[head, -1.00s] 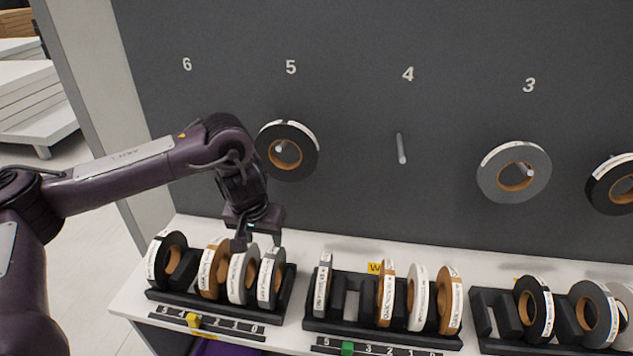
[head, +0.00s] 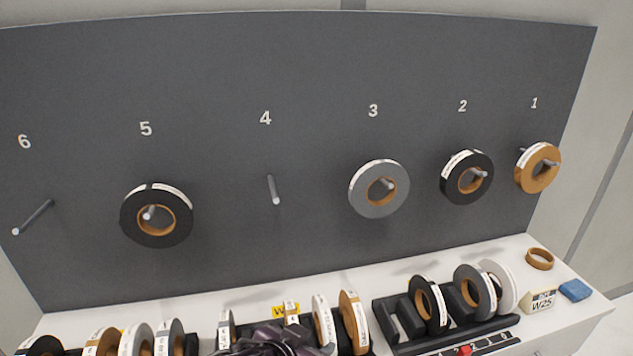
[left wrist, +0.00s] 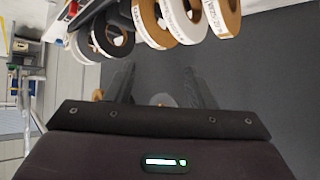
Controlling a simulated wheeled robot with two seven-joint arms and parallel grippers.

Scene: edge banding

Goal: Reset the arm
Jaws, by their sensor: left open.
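My left gripper (left wrist: 160,84) is open in the left wrist view, its two dark fingers apart; no roll is visibly clamped between them. In the head view only a dark purple part of my left arm (head: 275,340) shows at the bottom edge, in front of the middle rack; the fingertips are hidden there. Banding rolls stand at the top of the left wrist view: a black one (left wrist: 112,38) and several brown and white ones (left wrist: 180,22), apart from the fingers. My right gripper is in neither view.
On the grey board, pegs 6 (head: 33,217) and 4 (head: 273,190) are empty. Peg 5 holds a black roll (head: 133,228), 3 a grey one (head: 362,188), 2 a black one (head: 451,188), 1 a brown one (head: 528,181). A brown ring (head: 540,260) and blue block (head: 575,290) lie right.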

